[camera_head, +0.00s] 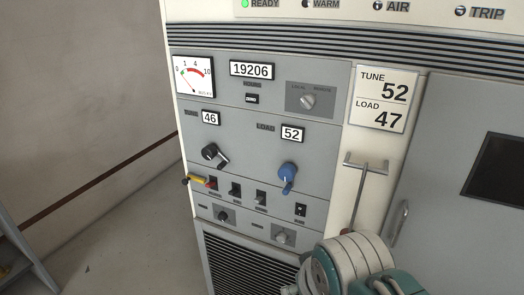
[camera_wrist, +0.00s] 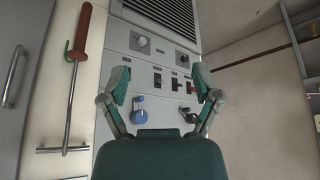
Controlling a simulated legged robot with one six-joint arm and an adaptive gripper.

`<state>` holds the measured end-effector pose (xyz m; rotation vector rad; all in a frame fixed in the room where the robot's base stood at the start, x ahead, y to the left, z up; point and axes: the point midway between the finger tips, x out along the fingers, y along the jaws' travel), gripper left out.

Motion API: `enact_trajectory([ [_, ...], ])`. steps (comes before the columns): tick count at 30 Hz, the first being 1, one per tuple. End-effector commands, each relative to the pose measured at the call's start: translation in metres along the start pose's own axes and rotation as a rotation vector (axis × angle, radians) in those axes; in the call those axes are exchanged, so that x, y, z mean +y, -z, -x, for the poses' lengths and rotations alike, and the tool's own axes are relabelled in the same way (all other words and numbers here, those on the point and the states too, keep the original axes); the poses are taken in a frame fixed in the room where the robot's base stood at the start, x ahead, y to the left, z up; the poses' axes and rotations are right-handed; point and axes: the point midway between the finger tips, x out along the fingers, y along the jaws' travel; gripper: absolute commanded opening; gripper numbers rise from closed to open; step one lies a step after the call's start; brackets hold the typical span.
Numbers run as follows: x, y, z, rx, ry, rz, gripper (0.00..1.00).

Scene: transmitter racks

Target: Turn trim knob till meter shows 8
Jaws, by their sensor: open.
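The analogue meter (camera_head: 193,77) is at the upper left of the grey panel, with a dial marked 0 to 10; its exact reading is too small to tell. Two small round knobs sit low on the panel, a black one (camera_head: 222,216) and a grey one (camera_head: 282,237). Their labels are not legible, so I cannot tell which is the trim knob. The wrist view, upside down, also shows the grey knob (camera_wrist: 142,43) and the black knob (camera_wrist: 182,60). My gripper (camera_wrist: 163,82) is open and empty, facing the lower panel and apart from the knobs.
Above the knobs are switches (camera_head: 260,198), one with a yellow tag (camera_head: 196,180), a black TUNE crank (camera_head: 213,155) and a blue LOAD crank (camera_head: 288,176). A red-handled rod (camera_wrist: 81,40) hangs beside the panel, near my arm. Open floor (camera_head: 120,240) lies left of the rack.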

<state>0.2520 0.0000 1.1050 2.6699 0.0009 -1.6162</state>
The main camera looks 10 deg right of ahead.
Motion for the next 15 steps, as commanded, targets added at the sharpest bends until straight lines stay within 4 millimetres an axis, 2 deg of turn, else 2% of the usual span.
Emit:
enact_trajectory([
  [5,0.009,0.020,-0.015,-0.104,-0.079,0.157,0.81],
  [15,0.026,0.079,-0.062,-0.343,-0.293,0.584,0.81],
])
